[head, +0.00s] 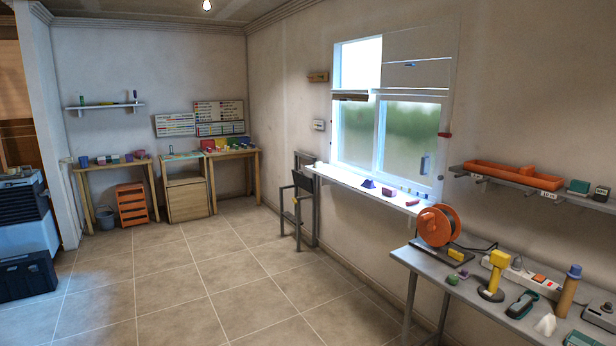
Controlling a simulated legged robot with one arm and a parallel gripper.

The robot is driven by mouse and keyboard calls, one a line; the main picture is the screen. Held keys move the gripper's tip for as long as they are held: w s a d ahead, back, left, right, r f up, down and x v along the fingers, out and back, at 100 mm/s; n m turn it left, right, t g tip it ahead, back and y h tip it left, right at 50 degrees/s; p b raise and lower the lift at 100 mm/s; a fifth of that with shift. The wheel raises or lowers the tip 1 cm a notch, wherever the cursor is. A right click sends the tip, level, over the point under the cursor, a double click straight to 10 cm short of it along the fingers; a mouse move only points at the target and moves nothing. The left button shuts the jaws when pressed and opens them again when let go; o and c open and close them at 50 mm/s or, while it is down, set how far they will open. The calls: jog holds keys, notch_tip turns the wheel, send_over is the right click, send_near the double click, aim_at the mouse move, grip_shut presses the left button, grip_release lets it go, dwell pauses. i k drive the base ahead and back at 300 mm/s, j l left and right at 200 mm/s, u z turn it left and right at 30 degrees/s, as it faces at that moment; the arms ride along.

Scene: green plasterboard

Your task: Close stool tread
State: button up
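A grey metal stool-like frame (299,222) stands against the right wall, just left of the window sill. A dark flat panel (303,181) sits at its upper part and looks tilted. The frame is some distance ahead of me across the floor. My gripper is not in view.
The tiled floor (190,290) is clear towards the stool. A cluttered workbench (470,275) stands at the right, and the window sill (355,190) juts out nearby. Wooden tables, an orange drawer unit (132,205) and a cabinet (187,197) line the far wall. Dark boxes (27,277) stand at left.

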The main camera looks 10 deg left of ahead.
aim_at(305, 182)
jog(key=i+j+u, duration=0.25)
jog(key=i, duration=0.25)
jog(key=i+u, duration=0.2)
jog(key=i, duration=0.25)
jog(key=i+u, duration=0.25)
jog(key=i, duration=5.35)
jog(key=i+z, duration=0.2)
jog(key=i, duration=0.3)
jog(key=i+j+z, duration=0.2)
jog(key=i, duration=0.3)
jog(key=i+j+z, duration=0.25)
jog(key=i, duration=0.25)
